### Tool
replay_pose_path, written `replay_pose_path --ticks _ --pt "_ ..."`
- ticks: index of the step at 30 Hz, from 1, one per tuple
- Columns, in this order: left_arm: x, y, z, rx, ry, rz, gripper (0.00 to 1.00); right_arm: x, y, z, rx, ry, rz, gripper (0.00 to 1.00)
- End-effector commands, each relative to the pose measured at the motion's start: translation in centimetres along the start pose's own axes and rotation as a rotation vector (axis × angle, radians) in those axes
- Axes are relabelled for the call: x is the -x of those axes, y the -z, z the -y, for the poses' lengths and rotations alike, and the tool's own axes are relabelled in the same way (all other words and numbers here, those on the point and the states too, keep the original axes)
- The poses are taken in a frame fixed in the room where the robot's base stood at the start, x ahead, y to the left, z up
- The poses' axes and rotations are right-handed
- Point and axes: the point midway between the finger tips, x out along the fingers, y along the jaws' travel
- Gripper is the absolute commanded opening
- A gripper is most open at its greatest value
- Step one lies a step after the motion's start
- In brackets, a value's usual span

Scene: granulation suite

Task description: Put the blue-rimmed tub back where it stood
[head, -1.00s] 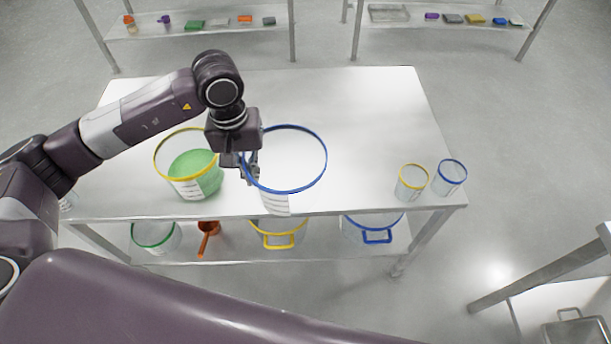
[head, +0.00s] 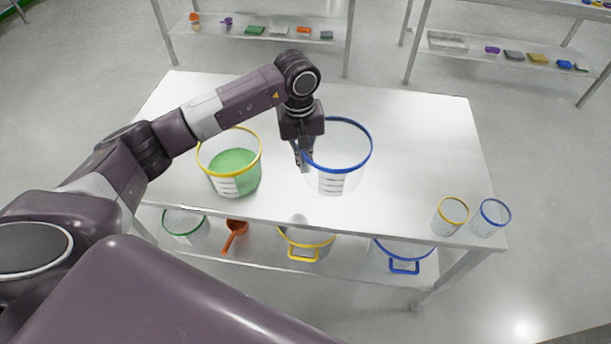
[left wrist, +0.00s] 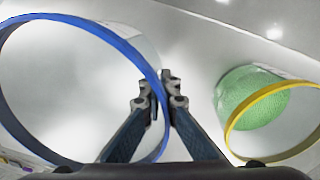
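The blue-rimmed tub (head: 345,181) is clear, with a white label, and looks empty. It is upright over the middle of the worktable, right of the yellow-rimmed tub (head: 240,180), which holds green granules. My left gripper (head: 304,163) is at the blue-rimmed tub's left side. In the left wrist view, the fingers (left wrist: 163,92) are closed on either side of the tub's rim and wall (left wrist: 128,48). I cannot tell whether the tub's base touches the tabletop. My right gripper is not in view.
The worktable (head: 420,130) has free room behind and right of the tub. Small yellow-rimmed (head: 450,217) and blue-rimmed (head: 490,218) beakers stand at its front right corner. Its lower shelf holds more tubs and an orange scoop (head: 235,235). Shelves with small items stand behind.

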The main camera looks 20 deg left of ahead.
Motion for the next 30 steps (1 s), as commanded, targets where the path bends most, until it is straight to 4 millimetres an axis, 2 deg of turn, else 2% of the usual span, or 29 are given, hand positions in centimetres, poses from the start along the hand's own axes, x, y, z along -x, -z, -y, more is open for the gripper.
replay_pose_path --ticks 3,11,17,29,30 --pt "-1.8 -0.1 0.1 0.000 0.001 0.001 0.00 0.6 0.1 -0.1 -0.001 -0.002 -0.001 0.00" --pt "-3.8 0.0 0.2 -0.001 0.000 0.001 0.00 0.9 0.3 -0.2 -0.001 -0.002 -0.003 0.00" --pt "-6.7 -0.1 0.3 -0.001 0.000 0.002 0.00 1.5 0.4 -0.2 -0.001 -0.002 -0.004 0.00" --pt "-7.4 0.1 0.4 -0.001 -0.001 -0.002 0.00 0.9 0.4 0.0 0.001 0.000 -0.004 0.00" --pt "-7.3 0.1 0.4 -0.001 -0.001 -0.001 0.06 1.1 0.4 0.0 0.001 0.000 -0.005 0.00"
